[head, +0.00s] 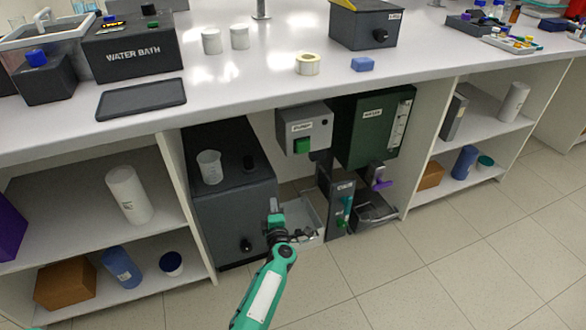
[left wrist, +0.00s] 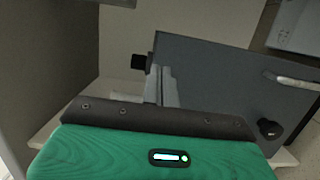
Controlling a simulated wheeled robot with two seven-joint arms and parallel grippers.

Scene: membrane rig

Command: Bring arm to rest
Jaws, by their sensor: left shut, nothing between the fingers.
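My left arm, green with a white panel, reaches in from the bottom of the head view. My left gripper (head: 274,206) is in front of the dark grey cabinet (head: 228,215) under the bench, near its right edge. In the left wrist view the gripper's fingers (left wrist: 160,85) are together with nothing seen between them. A dark grey box with a black knob (left wrist: 268,128) fills the right of that view. Contact with the cabinet cannot be told. My right gripper is not in view.
A white tray (head: 308,222) lies just right of the gripper. The pump box (head: 304,130), a dark green unit (head: 372,125) and a purple-handled valve (head: 380,179) are further right. The tiled floor (head: 460,260) at right is clear.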

